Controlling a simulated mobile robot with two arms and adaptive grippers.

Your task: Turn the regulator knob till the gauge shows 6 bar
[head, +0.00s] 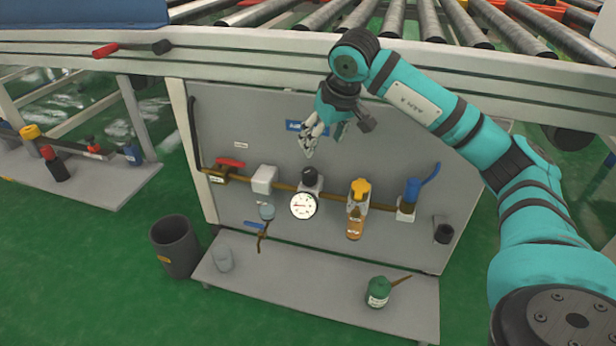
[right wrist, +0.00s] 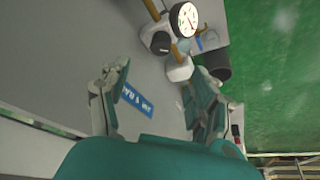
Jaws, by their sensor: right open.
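The black regulator knob (head: 310,174) sits on top of the regulator on the grey panel. The white round gauge (head: 303,206) is just below it; its face is too small to read. My right gripper (head: 309,150) is in front of the panel, above the knob and apart from it. In the right wrist view my right gripper (right wrist: 158,85) has its fingers spread with nothing between them. The knob (right wrist: 160,42) and the gauge (right wrist: 184,19) show beyond the fingertips there. My left gripper is out of view.
On the brass pipe, a red-handled valve (head: 230,162) is at left; a yellow-topped unit (head: 360,188) and a blue-handled valve (head: 412,190) are at right. A shelf (head: 300,290) below holds a green oil can (head: 378,291). A dark bin (head: 175,245) stands left. The conveyor frame (head: 250,45) crosses above.

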